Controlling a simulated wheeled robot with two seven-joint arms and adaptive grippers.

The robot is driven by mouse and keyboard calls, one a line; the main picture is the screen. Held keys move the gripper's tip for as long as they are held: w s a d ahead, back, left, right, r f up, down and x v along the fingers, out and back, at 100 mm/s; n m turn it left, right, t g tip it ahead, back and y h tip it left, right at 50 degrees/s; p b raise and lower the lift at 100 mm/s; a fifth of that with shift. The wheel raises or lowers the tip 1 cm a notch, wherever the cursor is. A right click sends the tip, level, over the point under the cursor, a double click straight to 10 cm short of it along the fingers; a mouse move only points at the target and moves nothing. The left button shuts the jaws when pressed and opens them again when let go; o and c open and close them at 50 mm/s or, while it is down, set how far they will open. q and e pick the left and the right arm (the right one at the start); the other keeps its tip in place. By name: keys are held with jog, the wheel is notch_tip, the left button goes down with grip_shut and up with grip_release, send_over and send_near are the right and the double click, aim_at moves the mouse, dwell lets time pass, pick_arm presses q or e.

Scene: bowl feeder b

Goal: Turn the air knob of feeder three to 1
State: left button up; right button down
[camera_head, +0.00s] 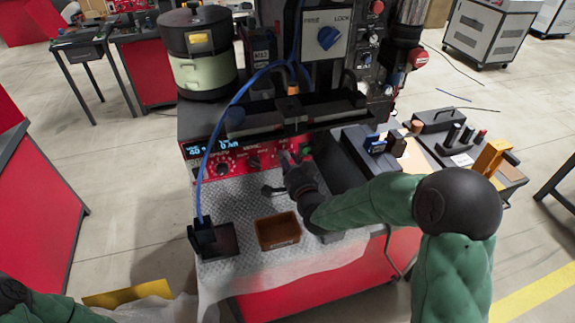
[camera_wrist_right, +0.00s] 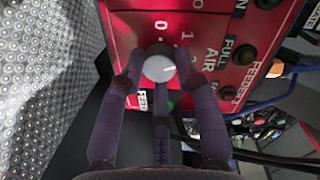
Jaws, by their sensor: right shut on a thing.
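The red control panel (camera_head: 240,158) runs along the front of the feeder bench. In the right wrist view, a round grey knob (camera_wrist_right: 159,68) with a white pointer line sits on the red panel (camera_wrist_right: 205,28), near printed marks that include 0 and 1 and the words AIR and FULL. The pointer line points to the right. My right gripper (camera_head: 290,165) reaches the panel's right part; in the wrist view its fingers (camera_wrist_right: 158,75) are closed around the knob from both sides. The lettering near it reads FEEDER, but its number is unclear.
Dark knobs (camera_wrist_right: 244,55) sit beside the gripped one on the panel. A brown bin (camera_head: 278,231) and a black stand (camera_head: 202,236) are on the patterned mat (camera_head: 235,262). A blue cable (camera_head: 209,141) hangs in front of the panel's left part.

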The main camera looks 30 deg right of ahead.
jog(key=shift+w+d+r+n+h+b, duration=0.15)
jog(key=shift+n+b, duration=0.1)
jog(key=shift+n, duration=0.5)
jog(key=shift+s+a+r+n+h+b, duration=0.1)
jog(key=shift+n+h+b, duration=0.15)
jog(key=shift+n, duration=0.55)
jog(key=shift+w+d+r+n+h+b, duration=0.15)
jog(key=shift+n+b, duration=0.15)
jog(key=shift+n, duration=0.45)
jog(key=shift+s+a+r, duration=0.1)
jog(key=shift+r, duration=0.05)
jog(key=c, duration=0.9)
grip_release()
jog(key=shift+f, duration=0.2)
jog(key=shift+a, duration=0.1)
jog(key=v, duration=1.2)
